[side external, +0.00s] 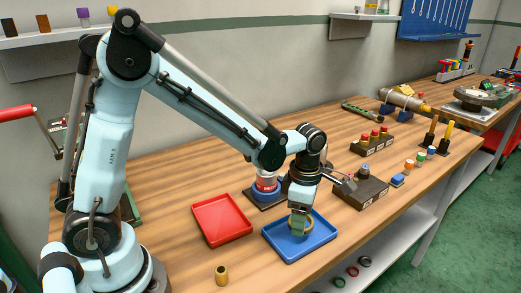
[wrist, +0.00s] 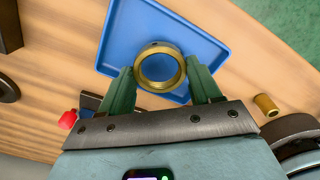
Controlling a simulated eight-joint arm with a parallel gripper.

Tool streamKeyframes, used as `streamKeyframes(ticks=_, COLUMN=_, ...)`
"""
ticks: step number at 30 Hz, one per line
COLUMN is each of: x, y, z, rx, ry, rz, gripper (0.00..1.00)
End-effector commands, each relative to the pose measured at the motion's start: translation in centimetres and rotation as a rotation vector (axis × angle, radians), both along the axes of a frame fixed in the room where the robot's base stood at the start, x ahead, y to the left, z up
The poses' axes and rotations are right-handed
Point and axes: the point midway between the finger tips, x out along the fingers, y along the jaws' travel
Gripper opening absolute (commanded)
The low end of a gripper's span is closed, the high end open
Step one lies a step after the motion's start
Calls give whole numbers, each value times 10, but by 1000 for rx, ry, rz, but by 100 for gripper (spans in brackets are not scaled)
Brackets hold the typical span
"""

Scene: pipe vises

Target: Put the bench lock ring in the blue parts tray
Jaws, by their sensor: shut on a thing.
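The brass bench lock ring (wrist: 160,86) sits between the green fingers of my gripper (wrist: 162,74) in the wrist view. The fingers are shut on its opposite sides. The blue parts tray (wrist: 130,30) lies behind the ring in that view. In the side external view my gripper (side external: 300,226) points down over the blue tray (side external: 292,254), with the ring at its fingertips, partly hidden by the fingers. The ring is over the tray's area; whether it touches the tray floor I cannot tell.
A red tray (side external: 222,219) lies to the left of the blue one. A small brass fitting (side external: 221,274) stands near the front edge. A dark block with a fixture (side external: 360,192) stands to the right. A red-and-white piece on a blue base (side external: 266,186) is behind my wrist.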

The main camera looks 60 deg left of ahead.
Motion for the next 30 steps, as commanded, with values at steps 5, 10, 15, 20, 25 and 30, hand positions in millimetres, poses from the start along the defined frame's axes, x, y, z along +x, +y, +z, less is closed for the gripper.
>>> streamKeyframes(ticks=5, x=0, y=0, z=-21, rx=0, ry=0, rz=0, gripper=26)
streamKeyframes(ticks=10, x=0, y=0, z=-25, rx=0, ry=0, rz=0, gripper=26)
streamKeyframes(ticks=15, x=0, y=-1, z=-25, rx=0, ry=0, rz=0, gripper=26)
streamKeyframes(ticks=20, x=0, y=-1, z=-28, rx=0, ry=0, rz=0, gripper=68)
streamKeyframes(ticks=25, x=0, y=-1, z=-28, rx=0, ry=0, rz=0, gripper=88)
streamKeyframes(ticks=30, x=0, y=-1, z=-28, rx=0, ry=0, rz=0, gripper=88)
